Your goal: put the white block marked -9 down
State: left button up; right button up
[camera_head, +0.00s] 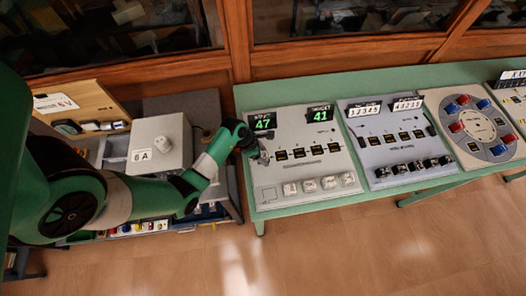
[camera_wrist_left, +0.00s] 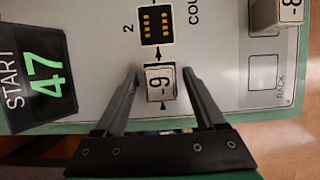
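The white block marked -9 (camera_wrist_left: 160,84) shows in the left wrist view, on the pale counting panel beside the dark square marked 2 (camera_wrist_left: 156,25). My left gripper (camera_wrist_left: 160,72) has one finger on each side of the block, with visible gaps, so it looks open around it. In the head view my left gripper (camera_head: 256,152) is at the left end of the panel's row of dark squares (camera_head: 315,150), and it hides most of the block there. The panel (camera_head: 270,176) has green displays reading START 47 (camera_head: 263,121) and TARGET 41 (camera_head: 321,116). My right gripper is not in view.
Several white blocks (camera_head: 309,185) stand in the panel's front rack; one marked -8 (camera_wrist_left: 290,12) shows in the wrist view near an empty rack outline (camera_wrist_left: 263,72). A grey box marked 6A (camera_head: 160,140) stands left. More panels (camera_head: 395,140) stand right on the green table (camera_head: 420,186).

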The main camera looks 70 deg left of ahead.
pick_arm(q)
jog(key=p+v, duration=0.5)
jog(key=v, duration=0.7)
jog(key=shift+r, duration=0.1)
